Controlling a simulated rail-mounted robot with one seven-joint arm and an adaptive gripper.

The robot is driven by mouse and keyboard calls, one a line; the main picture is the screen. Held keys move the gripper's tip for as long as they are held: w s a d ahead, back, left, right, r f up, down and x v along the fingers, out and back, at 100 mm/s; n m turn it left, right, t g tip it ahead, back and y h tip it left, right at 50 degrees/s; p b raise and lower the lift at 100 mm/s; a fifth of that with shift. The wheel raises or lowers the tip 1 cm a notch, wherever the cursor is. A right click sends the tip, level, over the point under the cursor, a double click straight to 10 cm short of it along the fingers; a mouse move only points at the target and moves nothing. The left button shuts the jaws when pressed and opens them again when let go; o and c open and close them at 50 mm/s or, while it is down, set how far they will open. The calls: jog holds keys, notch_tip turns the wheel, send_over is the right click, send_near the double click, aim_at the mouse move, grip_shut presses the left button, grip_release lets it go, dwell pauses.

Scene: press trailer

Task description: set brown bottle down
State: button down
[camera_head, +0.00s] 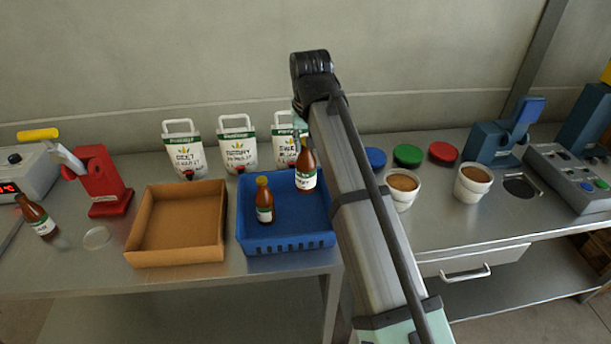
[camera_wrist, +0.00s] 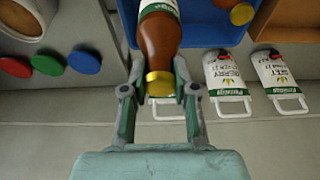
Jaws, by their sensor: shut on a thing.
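A brown bottle (camera_head: 306,170) with a white and green label is held over the right part of the blue crate (camera_head: 287,246). My gripper (camera_wrist: 159,92) is shut on this bottle near its gold cap in the wrist view, where the bottle's body (camera_wrist: 160,38) reaches up out of the picture. In the head view my arm hides most of the gripper. The bottle looks upright; whether its base touches the crate floor, I cannot tell. Another brown bottle (camera_head: 264,203) stands in the crate to the left of the held one.
An empty cardboard box (camera_head: 175,256) is left of the crate. Several white pouches (camera_head: 237,145) stand behind. A red press (camera_head: 101,182) and a third bottle (camera_head: 37,217) are at the left. Coloured lids (camera_head: 408,155) and two cups (camera_head: 402,188) are to the right of my arm.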

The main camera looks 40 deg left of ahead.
aim_at(307, 161)
notch_tip(307, 161, down, 12)
jog(key=shift+r+p, duration=0.25)
jog(key=shift+p, duration=0.95)
jog(key=shift+f, duration=0.1)
jog(key=c, duration=0.9)
grip_release()
jog(key=b+v, duration=0.2)
jog(key=v, duration=1)
jog(key=shift+b, duration=0.35)
